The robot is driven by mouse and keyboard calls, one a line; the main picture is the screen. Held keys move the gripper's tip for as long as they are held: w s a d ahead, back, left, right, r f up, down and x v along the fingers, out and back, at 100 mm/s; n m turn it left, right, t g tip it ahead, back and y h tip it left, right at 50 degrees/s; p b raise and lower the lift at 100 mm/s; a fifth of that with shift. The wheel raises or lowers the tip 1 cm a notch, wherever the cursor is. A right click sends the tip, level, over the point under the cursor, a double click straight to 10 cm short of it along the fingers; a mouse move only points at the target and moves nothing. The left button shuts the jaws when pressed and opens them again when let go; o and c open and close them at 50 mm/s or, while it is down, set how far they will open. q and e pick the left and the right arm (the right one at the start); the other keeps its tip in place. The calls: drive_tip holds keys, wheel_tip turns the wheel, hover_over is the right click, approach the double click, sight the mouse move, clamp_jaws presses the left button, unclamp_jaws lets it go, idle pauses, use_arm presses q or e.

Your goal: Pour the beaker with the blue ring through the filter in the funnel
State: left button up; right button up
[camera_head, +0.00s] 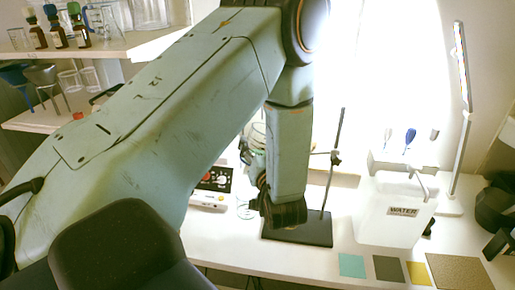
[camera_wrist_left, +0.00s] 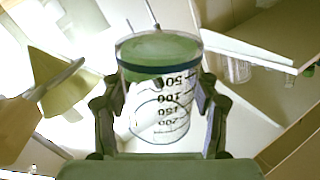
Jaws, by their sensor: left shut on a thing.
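The beaker with the blue ring (camera_wrist_left: 172,108) is clear glass with a dark blue band at its rim, black volume marks and green liquid lying near the rim. My left gripper (camera_wrist_left: 160,92) is shut on it, one finger on each side. In the left wrist view, a yellowish cone (camera_wrist_left: 58,82), which looks like the filter in the funnel, is left of the beaker and apart from it. In the head view my left forearm hides most of the beaker and the funnel. A stand rod (camera_head: 335,150) rises from a dark base (camera_head: 300,232).
A white WATER container (camera_head: 385,222) and a lamp (camera_head: 461,90) stand to the right. Coloured squares (camera_head: 388,269) lie at the front edge. A device with a red button (camera_head: 212,184) is left of the stand. Shelves at upper left hold bottles (camera_head: 57,32) and glassware. Dark parts at the right edge are unclear.

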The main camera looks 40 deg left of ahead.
sight(261, 128)
use_arm(q)
drive_tip(key=shift+w+r+p, duration=0.1)
drive_tip(key=shift+r+p, duration=0.3)
drive_tip(key=shift+r, duration=0.25)
drive_tip(key=shift+r+p, duration=0.3)
drive_tip(key=shift+w+d+r+m+p, duration=0.15)
drive_tip(key=shift+r+m+p, duration=0.2)
drive_tip(key=shift+r+p, duration=0.5)
drive_tip(key=shift+w+r+m+p, duration=0.15)
drive_tip(key=shift+r+m+p, duration=0.2)
drive_tip(key=shift+r+p, duration=0.5)
drive_tip(key=shift+w+d+r+m+p, duration=0.25)
drive_tip(key=shift+w+r+m+p, duration=0.2)
drive_tip(key=shift+m, duration=0.25)
drive_tip(key=shift+w+f+m, duration=0.1)
drive_tip(key=shift+f+m, duration=0.2)
drive_tip(key=shift+m, duration=0.5)
drive_tip(key=shift+r+m+g+p, duration=0.4)
drive_tip(key=shift+r+m+p, duration=0.1)
drive_tip(key=shift+m+p, duration=0.25)
drive_tip(key=shift+f+m, duration=0.35)
drive_tip(key=shift+m, duration=0.5)
drive_tip(key=shift+f+m+g+p, duration=0.1)
drive_tip(key=shift+m+g+p, duration=0.25)
drive_tip(key=shift+m, duration=0.15)
drive_tip(key=shift+d+f, duration=0.1)
